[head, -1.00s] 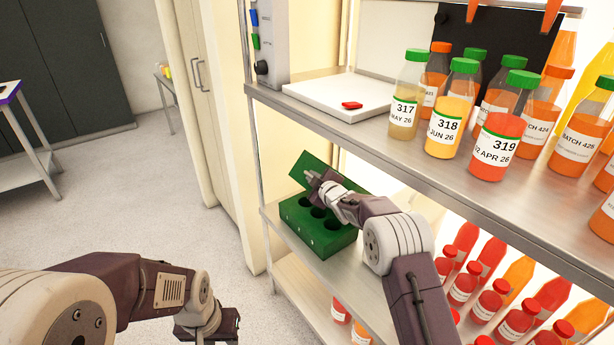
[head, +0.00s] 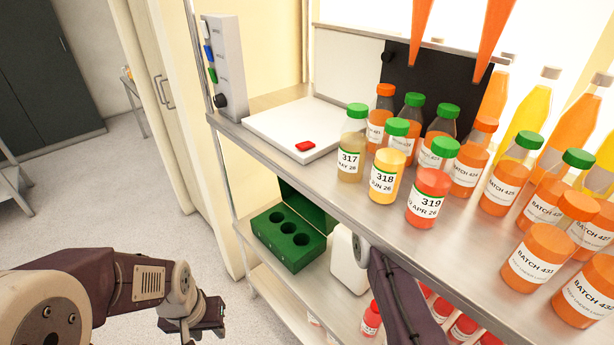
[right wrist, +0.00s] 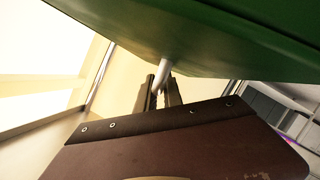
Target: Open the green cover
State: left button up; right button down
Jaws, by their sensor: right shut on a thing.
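The green box (head: 288,250) stands on the lower shelf, with round holes in its top uncovered. Its green cover (head: 308,206) is raised behind the holes and is partly hidden by the upper shelf. In the right wrist view the cover (right wrist: 220,35) fills the top, with a grey handle (right wrist: 165,66) below it. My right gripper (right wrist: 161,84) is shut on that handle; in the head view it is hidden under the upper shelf. My left gripper (head: 206,318) hangs at the lower left, apart from the box; its jaw opening is unclear.
The upper shelf (head: 320,195) overhangs the box and carries numbered bottles (head: 382,175), several batch bottles (head: 535,258) and a white plate with a red piece (head: 305,146). Red-capped bottles (head: 371,318) stand below. The floor at left is clear.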

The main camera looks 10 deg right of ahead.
jog(key=shift+d+f, duration=0.1)
jog(key=shift+f, duration=0.05)
dwell(0.3)
jog(key=c, duration=1.5)
grip_release()
